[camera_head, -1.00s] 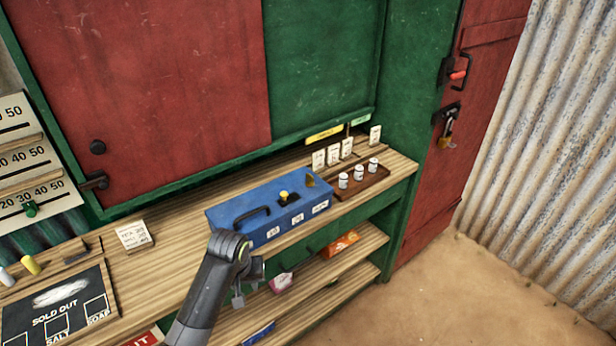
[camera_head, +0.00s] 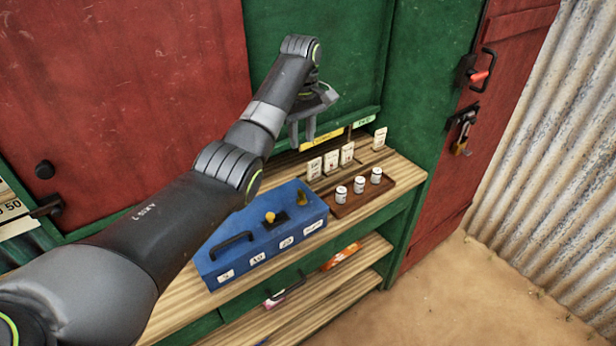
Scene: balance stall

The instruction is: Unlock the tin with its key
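The blue tin (camera_head: 262,237) sits on the wooden counter, with a black handle on its lid and white labels along its front. A yellow knob-like piece (camera_head: 269,217) stands at a dark plate on the lid; I cannot tell whether it is the key. A small brass-coloured piece (camera_head: 301,198) is at the lid's right end. My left gripper (camera_head: 302,137) hangs above and behind the tin, near the green board, fingers pointing down. Its two fingers look apart with nothing between them. It touches neither the tin nor the brass piece. My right gripper is out of view.
Three white jars (camera_head: 360,185) stand on a brown tray (camera_head: 349,208) right of the tin. Several upright cards (camera_head: 331,161) stand behind it. Orange (camera_head: 341,256) goods lie on the shelf below. A red door (camera_head: 509,60) with a latch and padlock (camera_head: 461,146) is at the right.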

